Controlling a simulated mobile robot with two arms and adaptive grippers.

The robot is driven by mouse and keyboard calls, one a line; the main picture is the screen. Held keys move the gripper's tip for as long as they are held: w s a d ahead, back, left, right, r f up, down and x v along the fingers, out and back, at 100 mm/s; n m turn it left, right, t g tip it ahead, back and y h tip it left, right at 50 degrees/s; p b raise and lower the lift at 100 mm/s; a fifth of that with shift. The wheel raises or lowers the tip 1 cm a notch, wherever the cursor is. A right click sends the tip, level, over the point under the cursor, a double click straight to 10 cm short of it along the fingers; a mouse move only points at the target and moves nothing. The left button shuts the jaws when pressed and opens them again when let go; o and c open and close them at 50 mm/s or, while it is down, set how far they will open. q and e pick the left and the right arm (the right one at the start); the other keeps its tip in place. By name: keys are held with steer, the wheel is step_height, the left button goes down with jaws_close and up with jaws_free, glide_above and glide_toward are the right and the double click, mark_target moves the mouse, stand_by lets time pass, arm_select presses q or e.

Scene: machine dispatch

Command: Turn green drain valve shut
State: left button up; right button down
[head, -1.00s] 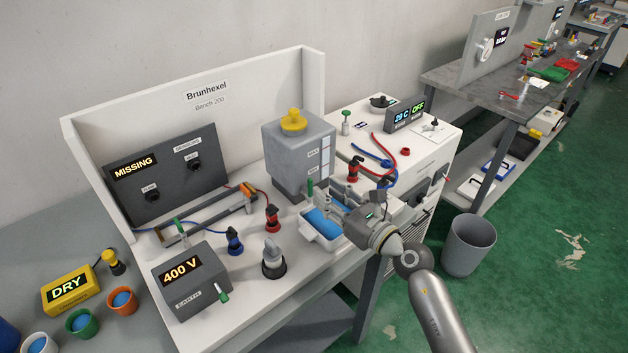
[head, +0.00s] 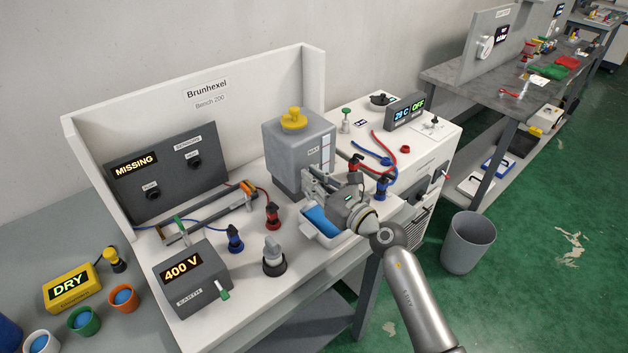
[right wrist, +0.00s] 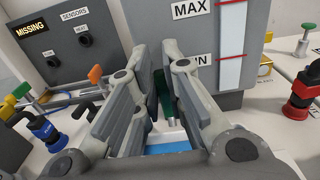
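The green drain valve's handle (right wrist: 163,97) shows in the right wrist view, low in front of the grey tank (right wrist: 228,97). It stands nearly upright, slightly tilted. My right gripper (right wrist: 158,75) has its two fingers drawn close together, one on each side of the handle, with little gap left. In the head view my right gripper (head: 311,181) is at the lower front of the tank (head: 292,150) and hides the valve. A white tray of blue liquid (head: 318,236) lies below the gripper. My left gripper is not in view.
Red (head: 272,217) and blue (head: 235,240) plugs and a grey-white fitting (head: 272,257) stand left of the gripper. A 400 V box (head: 190,280) is at the front left. More red and blue connectors (head: 381,187) stand close on the right.

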steer(key=shift+d+m, duration=0.1)
steer(key=shift+m, duration=0.2)
steer(key=shift+w+d+f+m+p, duration=0.15)
steer(key=shift+w+d+m+p, duration=0.25)
steer(key=shift+m, duration=0.65)
steer(key=shift+w+d+f+m+p, duration=0.1)
steer(key=shift+d+f+m+p, duration=0.15)
steer(key=shift+m+p, duration=0.6)
steer(key=shift+w+d+f+m+p, duration=0.1)
steer(key=shift+w+d+m+p, duration=0.2)
steer(key=shift+m, duration=1)
steer(key=c, duration=1.5)
jaws_free()
steer(key=shift+d, duration=0.1)
steer(key=shift+s, duration=0.1)
